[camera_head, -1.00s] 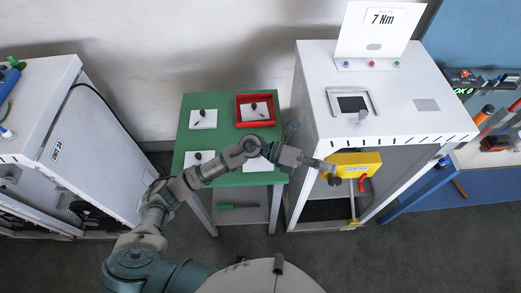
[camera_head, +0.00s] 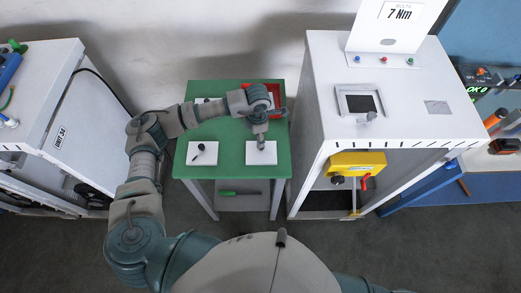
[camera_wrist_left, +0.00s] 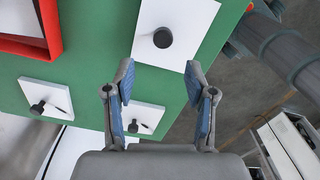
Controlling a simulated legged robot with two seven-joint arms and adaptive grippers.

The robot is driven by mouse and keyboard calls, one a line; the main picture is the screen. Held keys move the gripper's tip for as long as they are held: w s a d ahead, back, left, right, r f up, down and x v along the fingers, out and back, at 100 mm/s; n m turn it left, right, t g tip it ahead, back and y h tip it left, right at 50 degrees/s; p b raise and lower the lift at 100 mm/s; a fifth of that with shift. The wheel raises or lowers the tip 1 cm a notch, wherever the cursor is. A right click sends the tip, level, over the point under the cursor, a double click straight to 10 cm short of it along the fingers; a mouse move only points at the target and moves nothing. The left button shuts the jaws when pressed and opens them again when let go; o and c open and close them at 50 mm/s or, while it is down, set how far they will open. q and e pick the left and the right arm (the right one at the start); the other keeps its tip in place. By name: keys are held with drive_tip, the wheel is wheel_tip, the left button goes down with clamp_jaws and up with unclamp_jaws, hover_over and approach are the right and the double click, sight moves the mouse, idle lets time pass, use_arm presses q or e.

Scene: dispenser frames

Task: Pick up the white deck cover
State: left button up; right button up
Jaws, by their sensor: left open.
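Several white square plates with black knobs lie on the green table. The near right white cover (camera_head: 261,156) is under my left gripper (camera_head: 261,143), which hides its knob in the head view. In the left wrist view this cover (camera_wrist_left: 184,17) and its black knob (camera_wrist_left: 163,38) lie just beyond the fingertips. My left gripper (camera_wrist_left: 159,78) is open there, with nothing between its blue-padded fingers. The near left cover (camera_head: 203,154) and the back left cover (camera_wrist_left: 44,97) lie flat. My right gripper is not in view.
A red tray (camera_head: 279,103) stands at the table's (camera_head: 230,155) back right, partly hidden by my arm. A white cabinet (camera_head: 410,102) with a 7 Nm sign stands close to the right, holding a yellow unit (camera_head: 357,162). Another white cabinet (camera_head: 85,115) stands left.

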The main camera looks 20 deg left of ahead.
sight(261, 151)
use_arm(q)
wheel_tip(261, 151, down, 2)
drive_tip(key=shift+f, duration=0.15)
drive_tip(key=f, duration=0.1)
drive_tip(key=d+f+p, duration=0.1)
drive_tip(key=f, duration=0.1)
drive_tip(key=f+p, duration=0.1)
drive_tip(key=shift+w+d+f, duration=0.2)
drive_tip(key=shift+d+f, duration=0.2)
drive_tip(key=shift+f, duration=0.3)
drive_tip(key=shift+a+f, duration=0.1)
drive_tip(key=shift+a, duration=0.35)
drive_tip(key=shift+c, duration=0.7)
drive_tip(key=shift+a, duration=0.1)
drive_tip(key=c, duration=0.8)
drive_tip(key=shift+s+d, duration=0.1)
drive_tip(key=shift+d, duration=0.15)
clamp_jaws()
